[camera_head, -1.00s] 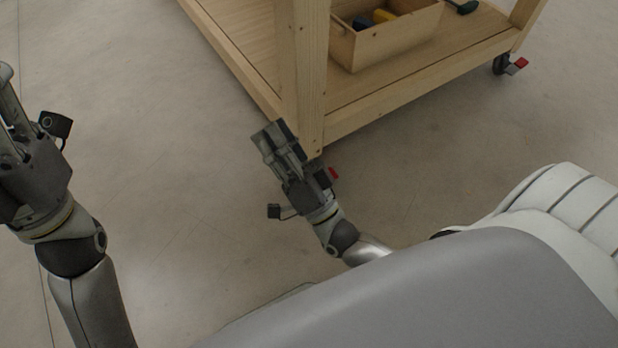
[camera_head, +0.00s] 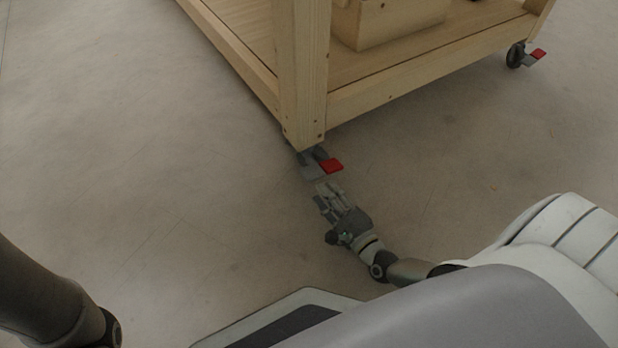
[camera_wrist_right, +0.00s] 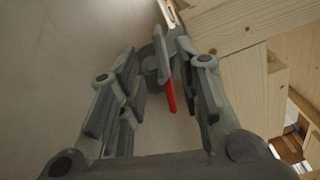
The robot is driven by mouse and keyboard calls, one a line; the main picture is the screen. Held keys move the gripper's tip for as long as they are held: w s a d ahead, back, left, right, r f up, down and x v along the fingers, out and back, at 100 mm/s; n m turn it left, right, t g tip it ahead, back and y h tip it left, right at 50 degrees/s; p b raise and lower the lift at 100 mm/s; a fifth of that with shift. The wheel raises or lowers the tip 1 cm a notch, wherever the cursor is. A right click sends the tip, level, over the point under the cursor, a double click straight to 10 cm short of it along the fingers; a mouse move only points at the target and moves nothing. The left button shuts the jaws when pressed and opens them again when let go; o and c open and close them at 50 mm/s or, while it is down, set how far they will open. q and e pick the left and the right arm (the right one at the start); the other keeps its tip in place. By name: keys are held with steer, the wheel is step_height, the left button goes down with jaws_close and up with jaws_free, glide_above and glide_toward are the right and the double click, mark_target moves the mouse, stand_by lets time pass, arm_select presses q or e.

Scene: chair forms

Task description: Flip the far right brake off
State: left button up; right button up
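The wooden cart (camera_head: 301,70) stands on casters with red brake pedals. The near corner caster has a red pedal (camera_head: 331,165) beside a grey one; the red pedal also shows in the right wrist view (camera_wrist_right: 170,97). Another red pedal (camera_head: 538,54) is on the caster at the cart's far right corner. My right gripper (camera_head: 326,191) is low, just in front of the near caster. In the right wrist view its fingers (camera_wrist_right: 160,68) are apart, with the red pedal seen between them, close to the right finger. Contact cannot be told. My left gripper is out of view.
A wooden box (camera_head: 392,22) sits on the cart's lower shelf. The cart's corner post and shelf edge stand above and behind the near caster. The floor (camera_head: 150,150) to the left and right of the caster is clear.

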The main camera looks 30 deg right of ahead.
mark_target(309, 173)
steer(key=w+b, duration=0.1)
steer(key=w, duration=0.1)
steer(key=w+b, duration=0.1)
steer(key=w, duration=0.2)
steer(key=w+b, duration=0.1)
steer(key=w, duration=0.1)
steer(key=shift+w+a+f, duration=0.1)
steer(key=shift+w+a, duration=0.1)
steer(key=shift+a, duration=0.1)
steer(key=shift+w+a, duration=0.1)
steer(key=shift+w, duration=0.4)
jaws_close()
